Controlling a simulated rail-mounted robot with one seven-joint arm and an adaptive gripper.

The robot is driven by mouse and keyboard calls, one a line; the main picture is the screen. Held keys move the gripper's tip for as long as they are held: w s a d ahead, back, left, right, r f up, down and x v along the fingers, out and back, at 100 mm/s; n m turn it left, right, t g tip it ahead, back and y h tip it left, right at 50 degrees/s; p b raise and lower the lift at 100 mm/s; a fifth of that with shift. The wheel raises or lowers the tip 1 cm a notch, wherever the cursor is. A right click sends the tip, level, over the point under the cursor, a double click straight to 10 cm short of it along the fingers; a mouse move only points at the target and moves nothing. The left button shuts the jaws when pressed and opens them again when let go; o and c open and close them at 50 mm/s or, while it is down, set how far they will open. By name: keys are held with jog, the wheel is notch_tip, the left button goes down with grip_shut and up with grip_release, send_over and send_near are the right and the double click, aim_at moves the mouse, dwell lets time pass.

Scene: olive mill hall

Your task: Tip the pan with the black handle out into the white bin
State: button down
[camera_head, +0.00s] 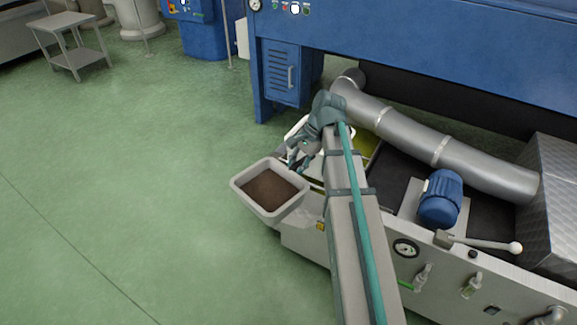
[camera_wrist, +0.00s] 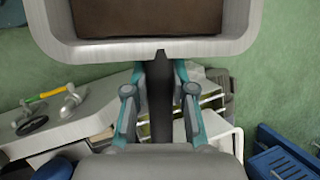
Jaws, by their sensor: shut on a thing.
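A light grey, rectangular pan (camera_head: 286,208) holds a flat layer of dark brown material (camera_head: 268,188). It is held out over the near left corner of the machine and looks about level. In the wrist view the pan's near wall (camera_wrist: 150,49) fills the top. Its black handle (camera_wrist: 161,105) runs between the fingers of my gripper (camera_wrist: 160,90), which is shut on it. In the head view my gripper (camera_head: 302,158) is right behind the pan. A white, box-like thing (camera_wrist: 222,141), perhaps the white bin, shows partly at lower right in the wrist view; my gripper and arm hide much of that area in the head view.
The machine bench carries a blue motor (camera_head: 440,198), a long lever (camera_head: 487,243) and a thick silver pipe (camera_head: 405,137). A blue cabinet (camera_head: 283,73) stands behind. Green floor (camera_head: 120,180) is clear to the left, with a grey cart (camera_head: 75,42) far off.

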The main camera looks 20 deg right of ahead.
jog(key=w+d+r+m+t+p, duration=0.1)
jog(key=w+d+r+m+p, duration=0.1)
jog(key=w+d+p, duration=0.7)
jog(key=w+d+r+m+t+p, duration=0.1)
jog(key=w+d+r+m+p, duration=0.15)
jog(key=w+d+p, duration=0.65)
jog(key=w+d+f+m+t+h+p, duration=0.2)
jog(key=w+d+f+m+p, duration=0.4)
jog(key=d+p, duration=0.25)
jog(key=w+d+f+m+t+h+p, duration=0.1)
jog(key=w+d+f+m+h+p, duration=0.1)
jog(key=w+d+f+m+p, duration=0.6)
notch_tip(320, 180, up, 7)
jog(key=s+n+t+h+b, duration=0.2)
jog(key=n+t+h+b, duration=0.3)
jog(key=b, duration=1.3)
jog(key=t+h, duration=0.1)
jog(key=t, duration=0.1)
jog(key=shift+s+d+n+t+b, duration=0.15)
jog(key=shift+s+n+t+b, duration=0.05)
jog(key=shift+n+t+b, duration=0.2)
jog(key=shift+r+h+b, duration=0.1)
jog(key=shift+h+b, duration=0.2)
jog(key=shift+b, duration=0.1)
